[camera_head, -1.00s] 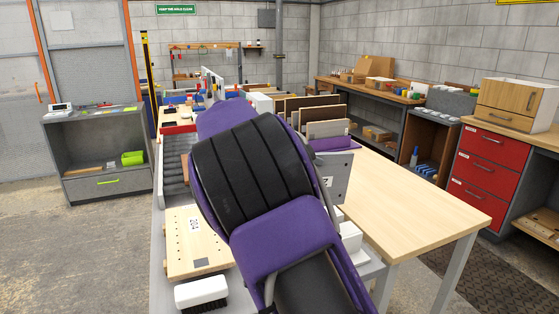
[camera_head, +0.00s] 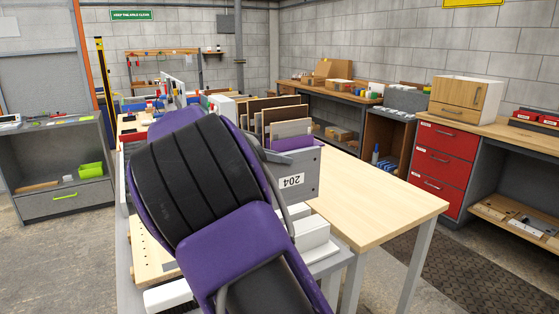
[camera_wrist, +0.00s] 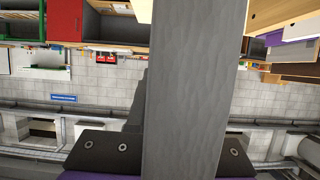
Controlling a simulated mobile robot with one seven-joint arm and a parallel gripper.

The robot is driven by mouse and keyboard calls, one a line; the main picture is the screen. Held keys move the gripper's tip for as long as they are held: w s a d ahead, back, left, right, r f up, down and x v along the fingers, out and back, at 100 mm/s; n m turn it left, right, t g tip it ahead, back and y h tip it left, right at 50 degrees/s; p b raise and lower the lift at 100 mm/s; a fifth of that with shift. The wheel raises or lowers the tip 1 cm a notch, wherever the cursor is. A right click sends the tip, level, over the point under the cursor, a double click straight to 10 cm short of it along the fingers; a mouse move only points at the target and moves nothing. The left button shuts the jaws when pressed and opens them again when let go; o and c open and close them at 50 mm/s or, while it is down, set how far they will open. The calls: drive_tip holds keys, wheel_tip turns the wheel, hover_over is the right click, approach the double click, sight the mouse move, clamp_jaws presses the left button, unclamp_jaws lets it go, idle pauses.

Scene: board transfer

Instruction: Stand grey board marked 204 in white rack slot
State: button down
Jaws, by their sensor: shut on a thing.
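The grey board (camera_head: 305,168) shows right of my arm in the head view, its broad face toward the camera and its 204 label upside down. My gripper (camera_wrist: 180,150) is shut on it. In the wrist view the board (camera_wrist: 195,85) rises as a wide grey strip from between the dark jaws. White blocks (camera_head: 312,237) stand below the board at the near table end. They may be the white rack; my arm covers part of them and I cannot make out a slot.
Several brown boards (camera_head: 260,108) stand upright behind the grey board, beside a purple piece (camera_head: 291,143). A wooden table (camera_head: 385,205) to the right has a clear top. A pale wooden board (camera_head: 150,258) lies left of my arm. Red drawers (camera_head: 440,165) stand farther right.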

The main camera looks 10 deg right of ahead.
drive_tip(key=shift+f+b, duration=0.55)
drive_tip(key=shift+f, duration=4.6)
drive_tip(key=c, duration=0.7)
unclamp_jaws()
drive_tip(key=shift+f, duration=0.1)
drive_tip(key=p+v, duration=0.1)
drive_tip(key=v, duration=1.6)
drive_tip(key=shift+a+p, duration=0.2)
drive_tip(key=shift+p, duration=0.1)
